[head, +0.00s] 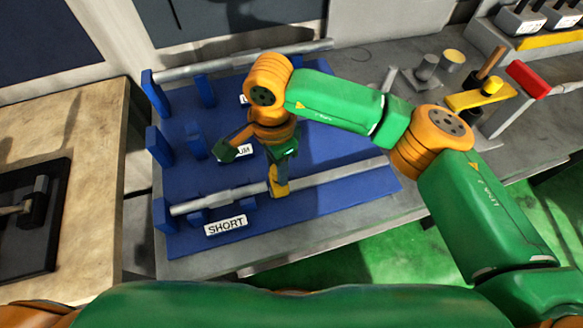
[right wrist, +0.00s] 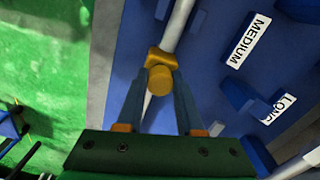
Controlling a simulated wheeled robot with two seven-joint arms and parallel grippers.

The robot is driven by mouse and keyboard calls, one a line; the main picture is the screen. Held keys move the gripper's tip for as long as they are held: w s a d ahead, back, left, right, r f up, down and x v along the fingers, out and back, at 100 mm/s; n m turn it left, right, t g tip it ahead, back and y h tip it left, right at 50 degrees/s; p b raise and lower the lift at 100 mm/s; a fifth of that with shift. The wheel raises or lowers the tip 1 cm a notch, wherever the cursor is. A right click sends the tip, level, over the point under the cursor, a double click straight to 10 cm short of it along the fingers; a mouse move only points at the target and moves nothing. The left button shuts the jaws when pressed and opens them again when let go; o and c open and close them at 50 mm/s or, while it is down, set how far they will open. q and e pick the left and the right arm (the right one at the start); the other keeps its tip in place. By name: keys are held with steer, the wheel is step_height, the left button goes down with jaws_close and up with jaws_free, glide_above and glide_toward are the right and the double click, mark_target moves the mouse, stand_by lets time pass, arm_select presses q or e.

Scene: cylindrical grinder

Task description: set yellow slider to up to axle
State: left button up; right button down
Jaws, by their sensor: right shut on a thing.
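The yellow slider (right wrist: 160,78), with a round knob and a notched far end, is between the fingertips of my right gripper (right wrist: 160,88), shut on it. It also shows in the head view (head: 279,184), below my right wrist. The metal axle (head: 225,193) lies across blue supports in the row labelled SHORT. In the right wrist view the axle (right wrist: 180,25) runs behind the slider. The slider is right at the axle; I cannot tell whether they touch. My gripper partly hides the slider in the head view. My left gripper is not in view.
The blue base (head: 325,195) has MEDIUM (right wrist: 247,40) and LONG (right wrist: 279,109) rows beyond, with a second axle (head: 240,60) at the back. Another yellow piece with a knob (head: 491,86) and a red block (head: 527,79) stand at the right. A wooden table (head: 85,190) is at left.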

steer(key=shift+s+a, duration=0.2)
steer(key=shift+a, duration=0.4)
steer(key=shift+w+d, duration=0.1)
steer(key=shift+d, duration=0.1)
steer(key=c, duration=0.5)
jaws_free()
steer(key=shift+a, duration=0.1)
steer(key=shift+c, duration=0.2)
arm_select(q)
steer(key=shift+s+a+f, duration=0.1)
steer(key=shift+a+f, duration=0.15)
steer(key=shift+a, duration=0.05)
arm_select(e)
steer(key=shift+a, duration=0.1)
steer(key=shift+r, duration=0.15)
step_height(320, 180, up, 6)
steer(key=shift+r+b, duration=0.1)
steer(key=shift+b, duration=0.65)
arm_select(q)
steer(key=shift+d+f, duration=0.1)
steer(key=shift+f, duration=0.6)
arm_select(e)
steer(key=shift+r, duration=0.35)
